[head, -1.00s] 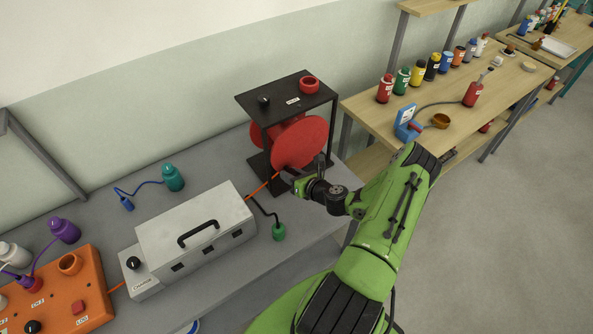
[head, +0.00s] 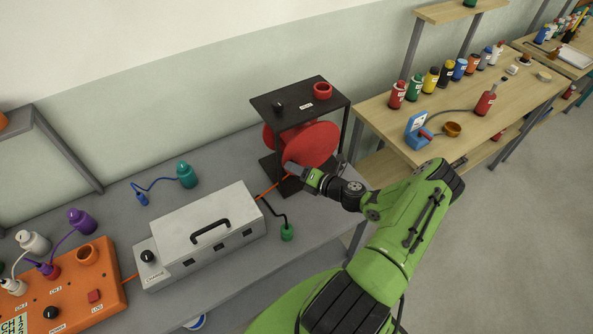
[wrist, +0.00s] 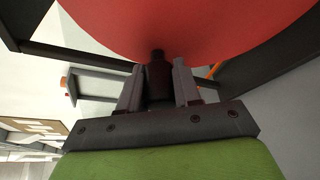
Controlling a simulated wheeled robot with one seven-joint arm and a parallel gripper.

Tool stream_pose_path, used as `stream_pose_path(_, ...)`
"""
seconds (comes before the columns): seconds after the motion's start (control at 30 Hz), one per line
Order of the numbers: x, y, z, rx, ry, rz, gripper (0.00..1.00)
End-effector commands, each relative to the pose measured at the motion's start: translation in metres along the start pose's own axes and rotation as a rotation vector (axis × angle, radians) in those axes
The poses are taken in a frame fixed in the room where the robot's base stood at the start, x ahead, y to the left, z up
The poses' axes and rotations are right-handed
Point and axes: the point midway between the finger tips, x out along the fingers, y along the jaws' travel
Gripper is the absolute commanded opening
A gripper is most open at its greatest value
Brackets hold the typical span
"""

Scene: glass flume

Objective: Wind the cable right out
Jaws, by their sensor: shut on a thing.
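The red reel (head: 312,143) stands in a black frame (head: 300,101) on the grey bench. Orange cable (head: 272,187) runs from the reel's lower left toward the silver box. My gripper (head: 298,168) is at the lower front face of the reel. In the wrist view the gripper (wrist: 158,88) is shut on a dark crank knob (wrist: 157,70), with a finger on each side of it. The red disc (wrist: 200,25) fills the top of that view. How much cable is left on the reel is hidden behind the disc.
The silver box (head: 205,235) with a handle stands left of the reel, next to a green plug (head: 287,231) on a black lead. An orange panel (head: 70,292) is at lower left. A wooden table (head: 465,115) with bottles stands right.

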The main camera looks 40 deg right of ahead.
Motion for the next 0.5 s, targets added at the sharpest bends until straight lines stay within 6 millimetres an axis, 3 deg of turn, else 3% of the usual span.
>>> stream_pose_path(0.5, -0.0008, 0.0033, 0.0062, 0.025, -0.012, 0.014, 0.0)
